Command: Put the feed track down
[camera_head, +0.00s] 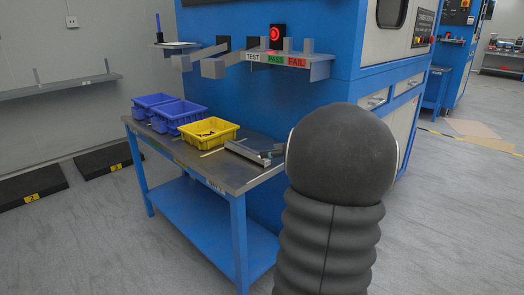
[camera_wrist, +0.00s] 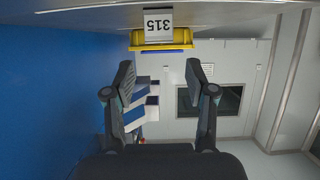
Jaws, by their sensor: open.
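The feed track seems to be the grey metal rail (camera_head: 248,153) lying on the table, right of the yellow bin, in the head view. Its right end lies close to my arm, beside small dark parts that may be my fingers. My gripper (camera_wrist: 160,72) shows in the wrist view with its two fingers wide apart and nothing between them.
The blue table (camera_head: 238,185) also holds a yellow bin (camera_head: 208,141) with small parts and blue bins (camera_head: 178,122). Above it, grey chutes and a TEST, PASS, FAIL shelf (camera_head: 318,66) stick out of the blue machine. The wrist view shows a yellow object with a 315 label (camera_wrist: 158,25).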

